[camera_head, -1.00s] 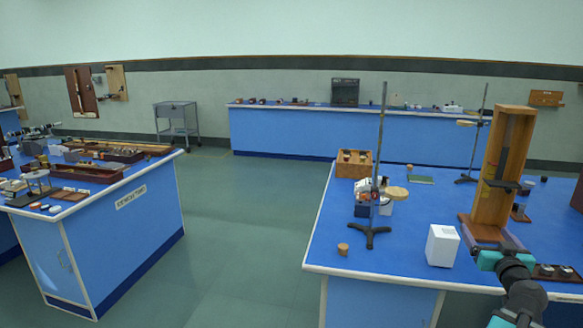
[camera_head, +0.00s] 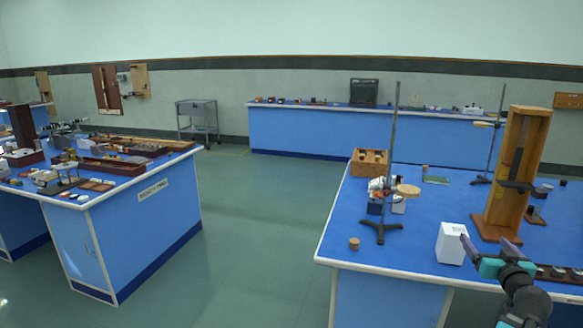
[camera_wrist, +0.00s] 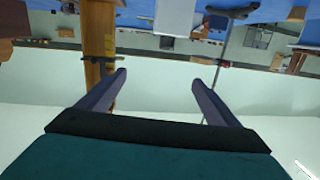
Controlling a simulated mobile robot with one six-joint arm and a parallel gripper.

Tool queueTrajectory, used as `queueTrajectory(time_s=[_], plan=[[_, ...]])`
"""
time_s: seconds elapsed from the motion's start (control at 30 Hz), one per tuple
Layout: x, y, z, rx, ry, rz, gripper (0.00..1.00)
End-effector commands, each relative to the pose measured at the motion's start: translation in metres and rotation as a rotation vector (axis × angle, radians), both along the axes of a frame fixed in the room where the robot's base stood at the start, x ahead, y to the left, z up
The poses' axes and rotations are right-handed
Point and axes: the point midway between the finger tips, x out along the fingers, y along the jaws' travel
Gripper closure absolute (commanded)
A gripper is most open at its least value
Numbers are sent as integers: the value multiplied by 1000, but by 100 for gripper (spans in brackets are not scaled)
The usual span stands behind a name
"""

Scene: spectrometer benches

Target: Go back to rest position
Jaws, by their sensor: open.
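My gripper (camera_head: 489,247) is at the lower right of the head view, over the front part of the right blue bench (camera_head: 400,262). Its two fingers are spread with nothing between them. In the wrist view the gripper (camera_wrist: 158,82) shows two dark fingers wide apart, and the room appears upside down. A white block (camera_head: 450,243) stands on the bench just left of the gripper in the head view. A tall wooden stand (camera_head: 522,160) rises behind the gripper. I cannot tell the exact gap between the gripper and these things.
A retort stand (camera_head: 380,228) and a cork (camera_head: 354,243) stand near the bench's left side, with a wooden box (camera_head: 370,162) behind. A cluttered left bench (camera_head: 120,235) stands across a clear green floor (camera_head: 245,240). A grey cart (camera_head: 197,122) is by the wall.

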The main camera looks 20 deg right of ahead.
Motion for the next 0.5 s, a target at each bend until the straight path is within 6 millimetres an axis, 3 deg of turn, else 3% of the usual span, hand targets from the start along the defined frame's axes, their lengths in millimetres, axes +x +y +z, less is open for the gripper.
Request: queueTrajectory(time_s=[0.27, 0.5], plan=[[52, 46, -36, 74, 62, 114, 15], [113, 118, -90, 182, 170, 262, 15]])
